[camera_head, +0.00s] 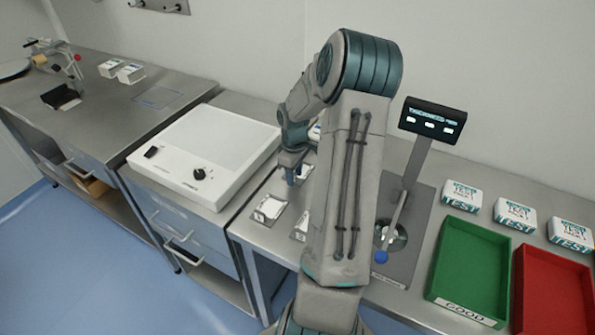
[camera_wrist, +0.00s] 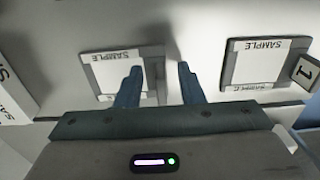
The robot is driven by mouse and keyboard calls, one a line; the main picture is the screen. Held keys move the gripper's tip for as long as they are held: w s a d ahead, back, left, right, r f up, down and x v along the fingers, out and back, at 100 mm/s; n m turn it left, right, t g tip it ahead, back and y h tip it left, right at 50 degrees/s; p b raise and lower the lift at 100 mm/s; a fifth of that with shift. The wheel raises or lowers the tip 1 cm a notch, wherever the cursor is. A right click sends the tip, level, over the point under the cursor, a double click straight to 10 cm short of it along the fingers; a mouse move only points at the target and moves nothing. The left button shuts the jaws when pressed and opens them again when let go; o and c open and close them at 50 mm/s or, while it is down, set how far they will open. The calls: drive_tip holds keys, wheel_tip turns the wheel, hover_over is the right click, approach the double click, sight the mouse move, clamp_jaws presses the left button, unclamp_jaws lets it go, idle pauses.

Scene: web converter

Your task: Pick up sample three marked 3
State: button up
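In the wrist view my gripper (camera_wrist: 158,84) is open and empty, its two fingers apart over the work surface. A square sample (camera_wrist: 98,72) lies under and beside the left finger, which hides part of it; no number is readable on it. Another sample (camera_wrist: 262,64) lies to the right, with a card marked 1 (camera_wrist: 306,72) beside it. A third piece labelled SAMPLE (camera_wrist: 12,98) is cut off at the left edge. In the head view my gripper (camera_head: 291,172) is above the steel counter near sample holders (camera_head: 270,208) and (camera_head: 301,228). I cannot read a 3 clearly.
A white flat machine (camera_head: 205,150) stands left of the samples. My arm hides part of the counter. To the right are a thickness display (camera_head: 432,118), a green tray (camera_head: 470,265), a red tray (camera_head: 552,295) and TEST boxes (camera_head: 515,215).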

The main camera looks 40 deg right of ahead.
clamp_jaws()
